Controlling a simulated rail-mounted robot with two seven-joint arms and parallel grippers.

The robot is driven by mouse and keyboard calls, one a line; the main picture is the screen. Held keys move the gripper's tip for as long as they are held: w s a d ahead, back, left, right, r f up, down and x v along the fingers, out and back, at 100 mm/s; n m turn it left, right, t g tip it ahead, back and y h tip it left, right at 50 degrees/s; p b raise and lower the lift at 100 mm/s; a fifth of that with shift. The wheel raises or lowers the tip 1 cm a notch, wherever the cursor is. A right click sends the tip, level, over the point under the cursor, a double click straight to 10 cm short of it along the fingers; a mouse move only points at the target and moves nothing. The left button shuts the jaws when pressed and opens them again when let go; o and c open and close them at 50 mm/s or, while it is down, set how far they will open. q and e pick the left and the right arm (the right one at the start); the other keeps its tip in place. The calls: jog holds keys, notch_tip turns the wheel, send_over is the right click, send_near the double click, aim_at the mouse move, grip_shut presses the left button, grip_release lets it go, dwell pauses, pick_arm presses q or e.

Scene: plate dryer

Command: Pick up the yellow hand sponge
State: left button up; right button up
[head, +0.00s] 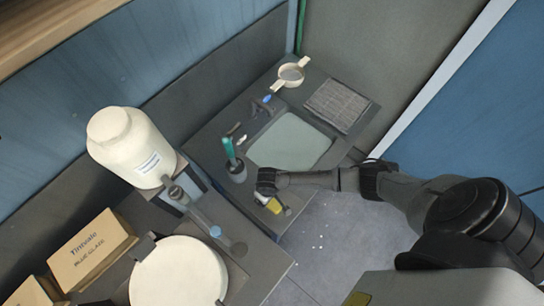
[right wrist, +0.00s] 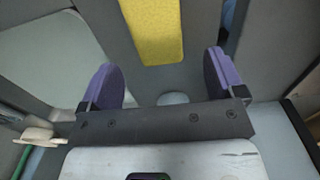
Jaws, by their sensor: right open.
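The yellow hand sponge (head: 274,206) lies near the front edge of the dark counter in the head view, just below my right gripper (head: 267,187). In the right wrist view, the sponge (right wrist: 153,30) is a flat yellow strip at the top, ahead of the purple fingers of my right gripper (right wrist: 162,75) and between their lines. The fingers are wide apart, with nothing held between them. A gap shows between the fingers and the sponge. My left gripper is in neither view.
A pale sink basin (head: 290,142) lies behind my right gripper, with a cup holding a green-handled brush (head: 237,172) to its left. A grey ribbed mat (head: 340,105) and a cream strainer (head: 291,73) are farther back. A large white jar (head: 130,148) stands left.

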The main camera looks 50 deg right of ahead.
aim_at(272, 202)
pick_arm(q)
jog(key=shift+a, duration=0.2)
pick_arm(e)
jog(key=shift+f, duration=2.7)
jog(key=shift+d, duration=0.1)
jog(key=c, duration=1)
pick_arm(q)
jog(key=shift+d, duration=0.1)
